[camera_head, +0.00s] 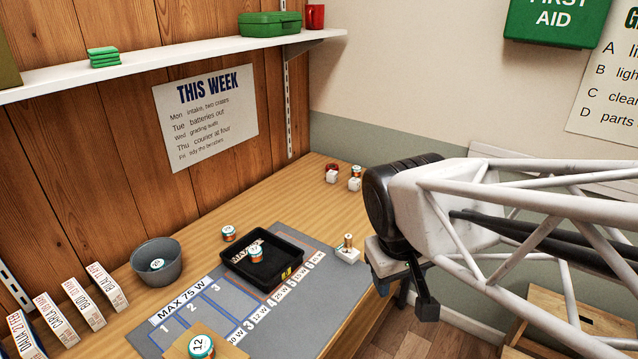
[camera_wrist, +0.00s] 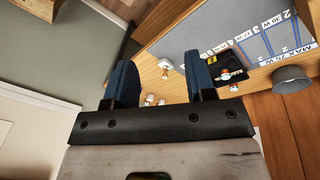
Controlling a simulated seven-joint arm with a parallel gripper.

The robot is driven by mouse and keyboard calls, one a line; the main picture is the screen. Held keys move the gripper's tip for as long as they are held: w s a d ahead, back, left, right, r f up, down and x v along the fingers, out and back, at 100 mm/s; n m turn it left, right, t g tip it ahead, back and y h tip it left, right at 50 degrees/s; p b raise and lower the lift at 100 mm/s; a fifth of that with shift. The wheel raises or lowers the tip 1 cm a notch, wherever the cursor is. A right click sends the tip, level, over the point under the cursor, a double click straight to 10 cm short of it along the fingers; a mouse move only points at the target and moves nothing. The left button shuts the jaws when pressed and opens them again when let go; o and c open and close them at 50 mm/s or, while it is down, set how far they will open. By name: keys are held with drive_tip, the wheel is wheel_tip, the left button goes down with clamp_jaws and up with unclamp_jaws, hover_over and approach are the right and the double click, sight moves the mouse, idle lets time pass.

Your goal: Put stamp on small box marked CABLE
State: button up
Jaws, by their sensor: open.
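No label reading CABLE is legible. A small white box (camera_head: 346,255) carries a small upright brass-coloured piece (camera_head: 348,241) with a dark green band, at the right edge of the grey mat. I cannot tell whether that piece is the stamp. My gripper (camera_wrist: 160,75) is open and empty, with blue fingers apart. It hangs above the table's right edge, and the white box shows beyond the fingers in the wrist view (camera_wrist: 167,65).
A black tray (camera_head: 293,277) with a banded cylinder lies on the grey mat (camera_head: 325,290). Another cylinder (camera_head: 229,233) stands behind it. A grey bowl (camera_head: 158,266) and several upright cards are on the left. A cylinder marked 12 (camera_head: 201,346) is in front.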

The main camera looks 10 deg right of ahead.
drive_tip(key=shift+s+a+r+m+t+y, duration=0.15)
drive_tip(key=shift+s+a+m+y, duration=0.1)
drive_tip(key=shift+s, duration=0.25)
drive_tip(key=shift+s+a+r+m+t+y, duration=0.1)
drive_tip(key=shift+s+r+m+y, duration=0.15)
drive_tip(key=shift+s, duration=0.3)
drive_tip(key=shift+s+a+r+m+t+y, duration=0.1)
drive_tip(key=shift+s+a+m+t+y, duration=0.15)
drive_tip(key=shift+s, duration=0.25)
